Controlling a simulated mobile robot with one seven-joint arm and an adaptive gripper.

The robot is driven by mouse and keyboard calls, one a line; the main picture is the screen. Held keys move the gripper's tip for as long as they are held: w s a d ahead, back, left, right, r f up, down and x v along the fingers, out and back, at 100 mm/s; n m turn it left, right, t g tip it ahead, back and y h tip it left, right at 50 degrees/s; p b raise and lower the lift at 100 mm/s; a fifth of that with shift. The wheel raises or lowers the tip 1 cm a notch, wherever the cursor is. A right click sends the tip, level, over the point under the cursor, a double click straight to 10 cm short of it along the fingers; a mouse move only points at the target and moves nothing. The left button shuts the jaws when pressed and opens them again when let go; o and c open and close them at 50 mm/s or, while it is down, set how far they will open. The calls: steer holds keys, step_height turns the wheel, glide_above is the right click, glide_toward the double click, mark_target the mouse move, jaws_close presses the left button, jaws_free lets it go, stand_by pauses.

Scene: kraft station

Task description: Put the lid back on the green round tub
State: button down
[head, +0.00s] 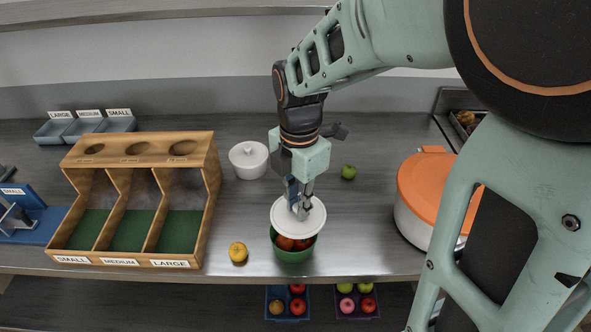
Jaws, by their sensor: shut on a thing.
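The green round tub (292,254) stands near the front edge of the counter. Red fruit (285,242) shows inside it, below the lid. The white round lid (287,221) is over the tub's back part and appears tilted, leaving the tub's front opening visible. My gripper (301,208) is above the tub, shut on the lid near its middle. The gripper hides part of the lid. I cannot tell whether the lid touches the tub's rim.
A yellow fruit (238,252) lies left of the tub, and a green apple (349,172) lies behind it to the right. A white lidded pot (248,160) is behind left. A wooden sorter (212,170) stands left; a large orange-lidded pot (408,222) stands right. Fruit bins (269,312) sit below the counter's front edge.

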mark_target(294, 212)
steer(key=shift+w+a, duration=0.35)
steer(key=shift+a, duration=0.15)
steer(key=shift+f+b, duration=2.65)
steer(key=shift+f, duration=0.5)
steer(key=shift+f, duration=0.15)
steer(key=c, duration=1.8)
jaws_free()
steer(key=shift+o, duration=0.4)
steer(key=o, duration=0.4)
steer(key=shift+p, duration=0.3)
